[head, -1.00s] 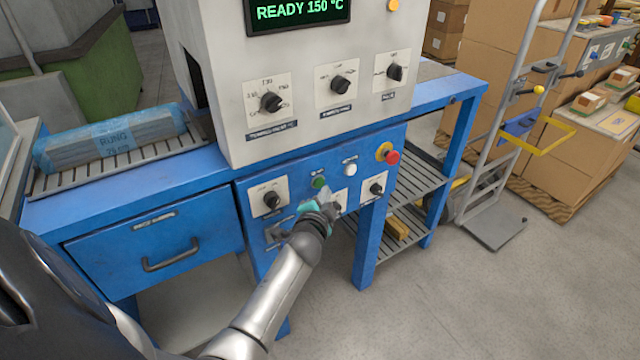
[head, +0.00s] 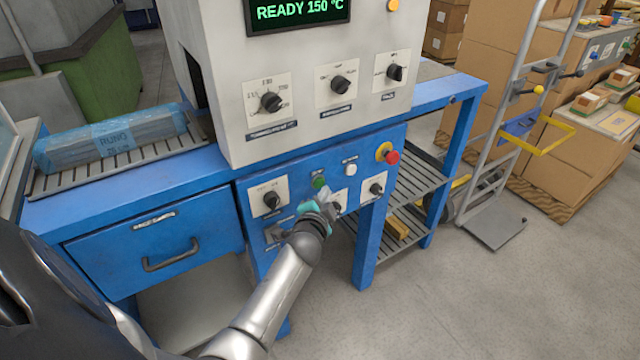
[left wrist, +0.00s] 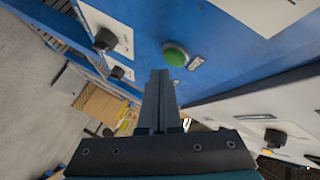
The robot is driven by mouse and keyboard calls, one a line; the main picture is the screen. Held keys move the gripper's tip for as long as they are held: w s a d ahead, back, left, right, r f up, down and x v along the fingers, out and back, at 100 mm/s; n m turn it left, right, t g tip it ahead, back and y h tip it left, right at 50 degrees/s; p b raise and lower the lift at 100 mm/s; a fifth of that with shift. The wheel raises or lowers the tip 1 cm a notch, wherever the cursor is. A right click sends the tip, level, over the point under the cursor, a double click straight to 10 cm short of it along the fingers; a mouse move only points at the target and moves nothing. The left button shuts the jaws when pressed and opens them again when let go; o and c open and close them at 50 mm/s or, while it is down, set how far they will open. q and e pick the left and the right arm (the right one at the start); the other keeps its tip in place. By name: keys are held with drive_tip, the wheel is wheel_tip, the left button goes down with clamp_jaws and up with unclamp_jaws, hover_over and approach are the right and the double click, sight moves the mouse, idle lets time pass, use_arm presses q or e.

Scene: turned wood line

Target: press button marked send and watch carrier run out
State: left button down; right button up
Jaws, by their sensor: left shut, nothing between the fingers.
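A green button (head: 319,183) sits on the blue lower panel (head: 245,225) of the machine, with a small label that I cannot read. A white button (head: 350,170) is to its right. My left gripper (head: 322,200) is shut and empty, just below the green button in the head view. In the left wrist view the shut fingers (left wrist: 160,78) point at the panel close to the green button (left wrist: 175,54); I cannot tell whether they touch. The carrier may be the wrapped blue bundle (head: 110,140) on the slatted infeed at left. My right gripper is out of view.
A red knob on a yellow base (head: 388,155) and black dials (head: 271,200) share the panel. The display (head: 298,12) reads READY 150 °C. A hand truck (head: 495,185) and cardboard boxes (head: 480,80) stand at right. The floor in front is clear.

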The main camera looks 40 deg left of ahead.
use_arm(q)
drive_tip(key=shift+a, duration=0.1)
drive_tip(key=shift+w+a, duration=0.15)
drive_tip(key=shift+a, duration=0.15)
